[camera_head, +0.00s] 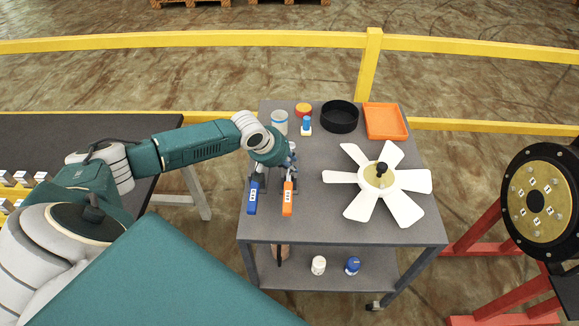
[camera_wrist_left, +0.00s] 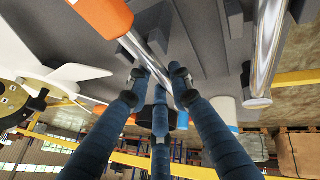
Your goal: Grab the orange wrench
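The orange wrench (camera_head: 288,198) lies on the grey cart top, its orange handle toward me. A blue-handled tool (camera_head: 252,198) lies to its left. My left gripper (camera_head: 275,168) is low over the far part of these tools and hides their far ends. In the left wrist view, the wrench's orange handle (camera_wrist_left: 104,14) is at the top, and its shiny shaft runs down to the left gripper's fingertips (camera_wrist_left: 160,74). The fingers are close around or beside the shaft; I cannot tell whether they press on it. My right gripper is not in view.
The cart top (camera_head: 345,229) also holds a white fan (camera_head: 404,182) at the right, with a black ring (camera_head: 340,117), an orange tray (camera_head: 385,121) and small containers (camera_head: 280,121) behind. The near cart top is clear. A black disc (camera_head: 540,193) stands at the right.

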